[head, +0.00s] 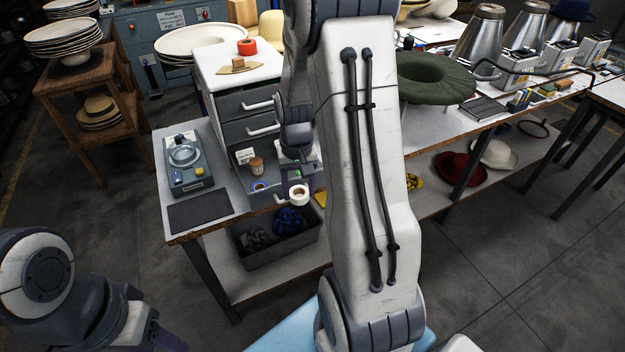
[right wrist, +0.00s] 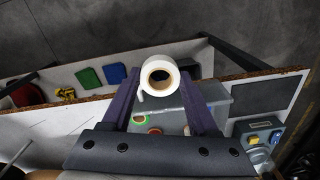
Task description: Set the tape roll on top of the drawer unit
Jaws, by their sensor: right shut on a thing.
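In the right wrist view, the tape roll (right wrist: 158,64) sits between the tips of the two fingers. The grey drawer unit (head: 230,104) with a white top stands on the bench, left of my right arm in the head view. The gripper holds the roll in front of the unit and lower than its top, near its pulled-out bottom drawer (head: 262,172). Part of my left arm shows at lower left; its fingertips are not visible.
On the unit's top lie a red-orange roll (head: 247,46) and a wooden piece (head: 238,66); the white surface around them is bare. A scale-like device (head: 186,165) is left of the unit. A grey bin (head: 277,245) sits below.

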